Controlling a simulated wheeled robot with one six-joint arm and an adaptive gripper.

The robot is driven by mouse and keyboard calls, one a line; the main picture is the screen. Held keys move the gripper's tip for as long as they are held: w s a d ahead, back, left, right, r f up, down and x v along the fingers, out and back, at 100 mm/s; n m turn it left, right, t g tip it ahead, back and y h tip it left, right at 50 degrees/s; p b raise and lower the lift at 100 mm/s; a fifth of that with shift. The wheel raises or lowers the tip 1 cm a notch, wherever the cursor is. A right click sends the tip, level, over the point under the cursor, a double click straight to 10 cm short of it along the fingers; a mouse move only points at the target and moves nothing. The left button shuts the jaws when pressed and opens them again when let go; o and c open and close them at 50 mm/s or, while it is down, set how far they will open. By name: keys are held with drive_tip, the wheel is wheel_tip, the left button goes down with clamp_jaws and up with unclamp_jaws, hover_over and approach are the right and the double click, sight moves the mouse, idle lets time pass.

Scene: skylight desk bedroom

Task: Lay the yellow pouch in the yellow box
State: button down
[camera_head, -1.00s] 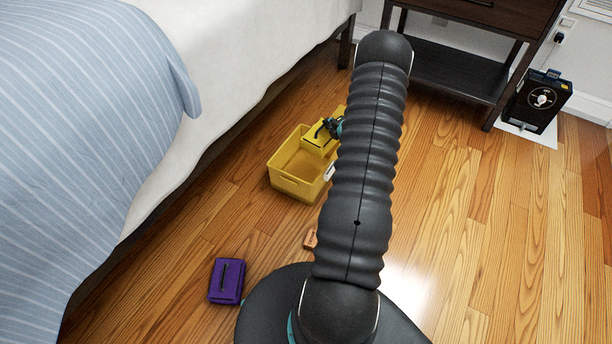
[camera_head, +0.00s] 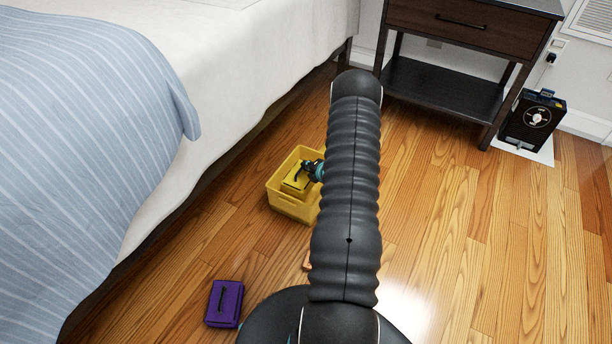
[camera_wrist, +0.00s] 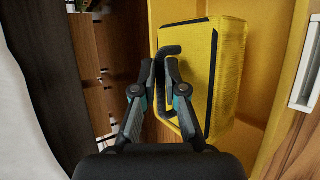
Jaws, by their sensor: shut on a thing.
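The yellow box (camera_head: 289,206) stands open on the wooden floor beside the bed. The yellow pouch (camera_head: 296,180) is within the box's opening in the head view, and my arm hides part of the box's right side. In the wrist view the pouch (camera_wrist: 222,75) has dark edging and a dark handle, with the yellow box wall (camera_wrist: 275,60) around it. My gripper (camera_wrist: 163,85) is shut on the pouch's handle. Its fingers also show in the head view (camera_head: 308,172). I cannot tell whether the pouch touches the box floor.
A purple pouch (camera_head: 224,303) lies on the floor at the lower left. A small orange item (camera_head: 307,262) is partly hidden by my arm. The bed (camera_head: 250,60) is close on the left, and a dark nightstand (camera_head: 440,90) stands behind. Floor on the right is clear.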

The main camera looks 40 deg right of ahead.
sight(306, 177)
drive_tip(key=shift+a+f, duration=0.3)
drive_tip(key=shift+f, duration=1.9)
drive_tip(key=shift+f+b, duration=0.6)
drive_tip(key=shift+b, duration=0.3)
drive_tip(key=c, duration=1.2)
unclamp_jaws()
